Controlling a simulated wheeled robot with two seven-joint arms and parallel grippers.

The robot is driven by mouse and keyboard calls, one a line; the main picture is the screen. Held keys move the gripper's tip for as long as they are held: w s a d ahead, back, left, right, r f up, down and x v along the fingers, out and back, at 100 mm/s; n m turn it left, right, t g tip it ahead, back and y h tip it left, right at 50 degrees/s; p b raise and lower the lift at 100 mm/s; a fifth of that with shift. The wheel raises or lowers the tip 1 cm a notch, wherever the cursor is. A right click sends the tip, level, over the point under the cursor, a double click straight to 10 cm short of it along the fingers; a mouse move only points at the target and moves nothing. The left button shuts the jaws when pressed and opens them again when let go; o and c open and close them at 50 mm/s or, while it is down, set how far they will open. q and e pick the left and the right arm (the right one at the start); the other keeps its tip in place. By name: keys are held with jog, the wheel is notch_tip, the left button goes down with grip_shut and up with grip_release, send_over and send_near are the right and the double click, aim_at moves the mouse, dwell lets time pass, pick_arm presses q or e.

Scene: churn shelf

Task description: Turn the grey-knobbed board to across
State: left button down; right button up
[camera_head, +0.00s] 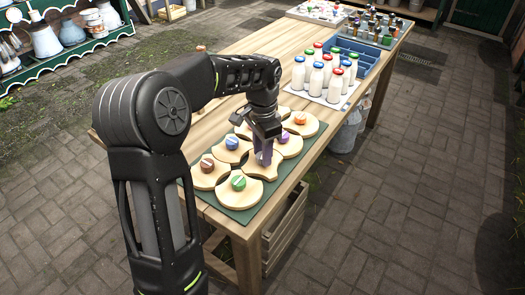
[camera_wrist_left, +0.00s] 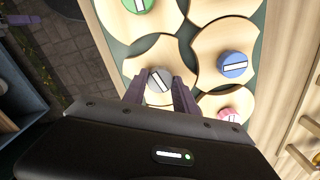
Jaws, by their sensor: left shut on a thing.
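The grey-knobbed board (camera_wrist_left: 160,48) is a pale wooden board with scooped sides, lying on the dark green mat among the other boards. Its grey knob (camera_wrist_left: 157,80) has a white bar that sits aslant in the left wrist view. My left gripper (camera_wrist_left: 158,90) points down at the board with its purple-grey fingers on either side of the knob, shut on it. In the head view the left gripper (camera_head: 264,154) covers the knob, and part of the board (camera_head: 258,172) shows below it. My right gripper is in neither view.
Boards with green (camera_head: 238,183), brown-red (camera_head: 207,165), blue (camera_head: 231,142) and orange (camera_head: 300,118) knobs lie close around it on the green mat (camera_head: 243,216). Milk bottles (camera_head: 316,80) on a tray and a blue crate (camera_head: 358,60) stand farther along the table.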

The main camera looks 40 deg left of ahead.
pick_arm(q)
jog(key=n, duration=0.7)
jog(key=shift+p, duration=0.35)
jog(key=n, duration=0.7)
jog(key=shift+p, duration=0.35)
jog(key=c, duration=1)
grip_release()
jog(key=shift+o, duration=0.2)
jog(key=shift+r, duration=0.1)
notch_tip(320, 180, up, 8)
jog(key=shift+f, duration=0.2)
